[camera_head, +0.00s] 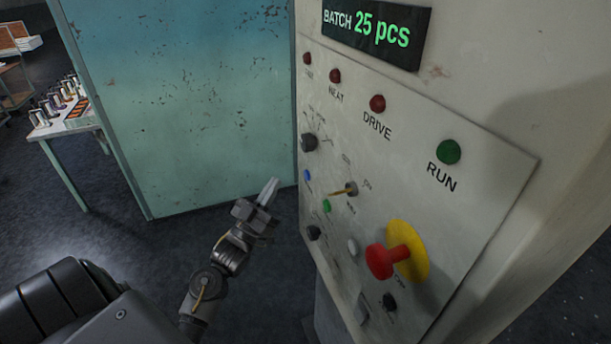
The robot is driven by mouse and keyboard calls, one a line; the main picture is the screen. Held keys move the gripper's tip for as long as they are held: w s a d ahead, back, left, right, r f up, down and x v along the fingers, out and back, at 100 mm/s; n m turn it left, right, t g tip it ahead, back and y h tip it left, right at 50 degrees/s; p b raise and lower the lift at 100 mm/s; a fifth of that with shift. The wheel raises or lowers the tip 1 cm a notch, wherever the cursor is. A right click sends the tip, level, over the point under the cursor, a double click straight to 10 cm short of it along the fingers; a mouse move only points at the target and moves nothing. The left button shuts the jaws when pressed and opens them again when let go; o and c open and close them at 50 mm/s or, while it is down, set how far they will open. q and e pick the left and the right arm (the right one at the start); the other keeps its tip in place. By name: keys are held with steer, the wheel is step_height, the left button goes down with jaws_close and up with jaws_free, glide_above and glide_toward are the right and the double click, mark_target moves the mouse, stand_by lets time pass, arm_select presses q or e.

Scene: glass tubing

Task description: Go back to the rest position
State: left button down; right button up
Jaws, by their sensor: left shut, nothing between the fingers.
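My left gripper (268,190) is in the lower middle of the head view, with its arm coming in from the lower left. Its fingers are together and hold nothing. They point up and to the right, to the left of the control panel (470,205), and look apart from it. My right gripper is not in view.
The panel carries a red mushroom button on a yellow disc (408,240), a selector with a brass-coloured lever (343,191), lamps and a sign (376,30) reading "BATCH 25 pcs". A teal cabinet (190,100) stands behind. A table (65,125) with small items is far left. Dark floor lies between.

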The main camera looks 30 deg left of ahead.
arm_select(q)
steer(key=shift+f, duration=0.1)
stand_by(0.3)
